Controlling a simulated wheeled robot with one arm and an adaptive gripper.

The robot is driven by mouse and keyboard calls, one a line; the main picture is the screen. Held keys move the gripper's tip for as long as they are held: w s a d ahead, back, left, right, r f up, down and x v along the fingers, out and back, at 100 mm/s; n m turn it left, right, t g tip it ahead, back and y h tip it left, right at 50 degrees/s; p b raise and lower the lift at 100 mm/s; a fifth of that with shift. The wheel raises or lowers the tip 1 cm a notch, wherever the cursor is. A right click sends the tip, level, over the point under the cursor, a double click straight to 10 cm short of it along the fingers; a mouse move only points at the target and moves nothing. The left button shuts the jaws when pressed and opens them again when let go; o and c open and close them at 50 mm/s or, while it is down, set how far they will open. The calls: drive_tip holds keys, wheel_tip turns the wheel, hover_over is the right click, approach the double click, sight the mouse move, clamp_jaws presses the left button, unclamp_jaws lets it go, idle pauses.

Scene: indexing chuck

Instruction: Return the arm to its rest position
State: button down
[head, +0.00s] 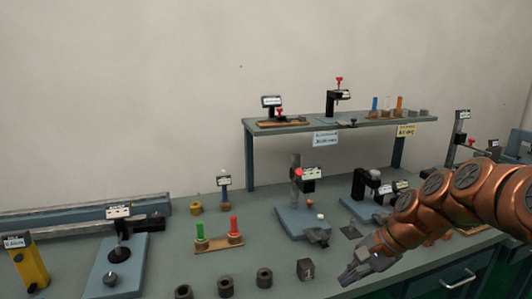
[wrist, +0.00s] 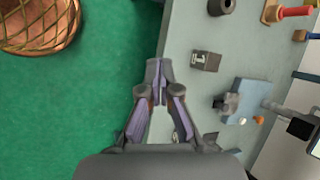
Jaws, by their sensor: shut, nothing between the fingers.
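My copper-coloured arm reaches in from the right in the head view. My gripper (head: 352,276) is above the front part of the grey-green bench (head: 150,284), right of a dark block marked 1 (head: 306,269). In the wrist view my gripper (wrist: 159,66) has its two fingers together with nothing between them. There it appears over the bench's edge, with the marked block (wrist: 206,60) to its right and apart from it. A chuck with a numbered face cannot be told for certain.
Blue-based fixtures (head: 303,222) stand behind my gripper. A raised shelf (head: 300,127) stands at the back.

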drive_tip(key=s+f+n+g+h, duration=0.1)
drive_tip(key=s+n+h, duration=0.1)
drive_tip(key=s, duration=0.7)
drive_tip(key=s+f+n+g+h, duration=0.1)
drive_tip(key=s+n+h, duration=0.1)
drive_tip(key=s+n, duration=0.3)
drive_tip(key=s+f+n+g+h+p, duration=0.1)
drive_tip(key=s+n+h, duration=0.1)
drive_tip(key=s, duration=1.2)
drive_tip(key=shift+a+n+g, duration=0.2)
drive_tip(key=shift+n+g, duration=0.1)
drive_tip(key=shift+n, duration=0.6)
